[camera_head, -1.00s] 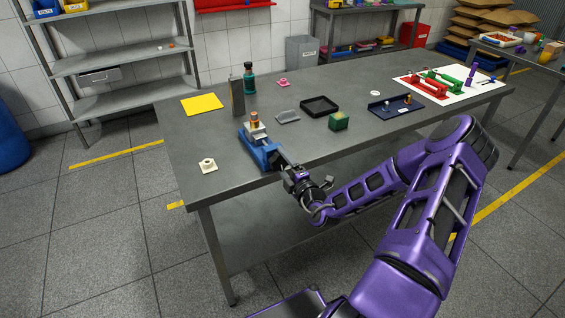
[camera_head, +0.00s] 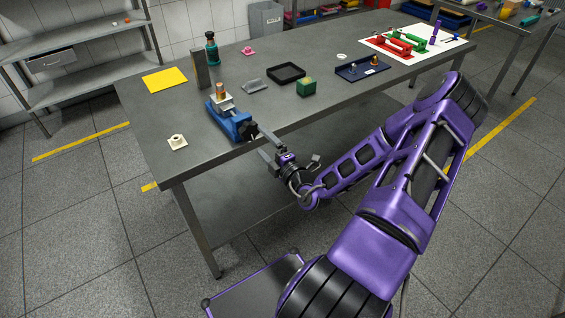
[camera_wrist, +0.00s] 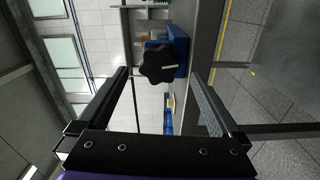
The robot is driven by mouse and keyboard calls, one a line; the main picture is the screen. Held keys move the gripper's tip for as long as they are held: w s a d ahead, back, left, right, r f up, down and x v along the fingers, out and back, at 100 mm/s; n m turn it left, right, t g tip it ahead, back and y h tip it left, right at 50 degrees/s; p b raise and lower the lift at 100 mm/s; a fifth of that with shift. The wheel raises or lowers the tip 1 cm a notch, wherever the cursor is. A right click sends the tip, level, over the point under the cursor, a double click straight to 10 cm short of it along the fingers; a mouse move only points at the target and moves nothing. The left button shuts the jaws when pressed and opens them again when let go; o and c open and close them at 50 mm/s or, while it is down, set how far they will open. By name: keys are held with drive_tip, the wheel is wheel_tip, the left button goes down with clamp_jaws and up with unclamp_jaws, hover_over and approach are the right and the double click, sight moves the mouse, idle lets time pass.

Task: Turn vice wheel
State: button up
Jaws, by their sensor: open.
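The blue vice (camera_head: 228,120) stands at the near edge of the table and holds a copper-coloured cylinder (camera_head: 221,88) between pale jaws. The wheel also shows at the vice's near end in the head view (camera_head: 251,131). My gripper (camera_head: 266,142) is open and empty, just off the table edge in front of the wheel. In the wrist view the two fingers (camera_wrist: 163,82) stand wide apart, with the wheel ahead between them, apart from both.
A cream flanged part (camera_head: 177,142) lies left of the vice on the table (camera_head: 150,115). A grey upright block (camera_head: 199,70) and a green bottle (camera_head: 211,48) stand behind. A green block (camera_head: 306,87) and black tray (camera_head: 286,73) sit to the right.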

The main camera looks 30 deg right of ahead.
drive_tip(key=s, duration=1)
drive_tip(key=shift+s+d, duration=0.15)
drive_tip(key=shift+s, duration=0.25)
